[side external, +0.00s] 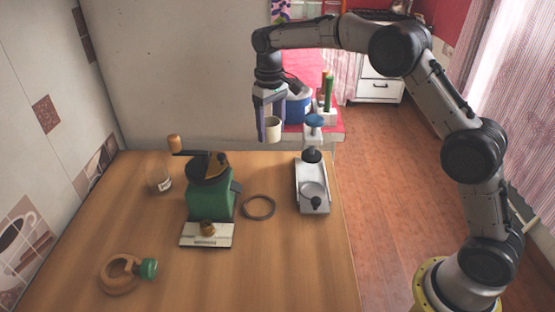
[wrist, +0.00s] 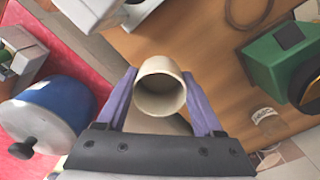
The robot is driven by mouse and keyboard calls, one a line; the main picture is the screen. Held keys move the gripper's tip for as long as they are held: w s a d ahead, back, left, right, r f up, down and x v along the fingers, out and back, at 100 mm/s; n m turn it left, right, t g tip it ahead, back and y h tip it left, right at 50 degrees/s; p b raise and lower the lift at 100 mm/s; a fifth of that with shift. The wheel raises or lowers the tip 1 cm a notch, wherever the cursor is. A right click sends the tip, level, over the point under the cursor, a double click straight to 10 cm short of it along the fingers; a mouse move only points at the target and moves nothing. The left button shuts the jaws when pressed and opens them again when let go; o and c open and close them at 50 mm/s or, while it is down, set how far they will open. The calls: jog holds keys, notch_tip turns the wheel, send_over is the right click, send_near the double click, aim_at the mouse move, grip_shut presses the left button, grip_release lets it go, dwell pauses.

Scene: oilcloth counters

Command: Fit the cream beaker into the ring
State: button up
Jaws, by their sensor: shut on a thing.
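The cream beaker (side external: 273,131) is held in the air by my gripper (side external: 268,128), over the far edge of the wooden counter, and looks about upright. In the wrist view the beaker (wrist: 147,100) sits between the two purple fingers of my gripper (wrist: 160,78), its round mouth facing the camera. The dark ring (side external: 245,206) lies flat on the counter, nearer the camera than the beaker and below it, well apart from it. Part of the ring (wrist: 251,27) shows at the top of the wrist view, cut off by the frame.
A glass jar (side external: 158,180) and a round wooden piece (side external: 116,284) are further left. A blue pot (side external: 298,109) sits on the red counter behind.

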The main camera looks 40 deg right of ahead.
jog(key=s+a+r, duration=0.2)
jog(key=s+a, duration=0.1)
jog(key=s, duration=0.5)
jog(key=s+a+r+n, duration=0.1)
jog(key=s+a, duration=0.2)
jog(key=s, duration=0.5)
jog(key=s+a+r, duration=0.2)
jog(key=s+a, duration=0.1)
jog(key=s, duration=0.5)
send_over(261, 209)
jog(key=shift+n, duration=0.3)
jog(key=f, duration=0.9)
jog(key=shift+s+f, duration=0.2)
jog(key=shift+s, duration=0.05)
jog(key=shift+w+f, duration=0.15)
jog(key=shift+f, duration=0.8)
jog(key=shift+w+f, duration=0.1)
jog(key=shift+f, duration=0.8)
jog(key=shift+f, duration=0.25)
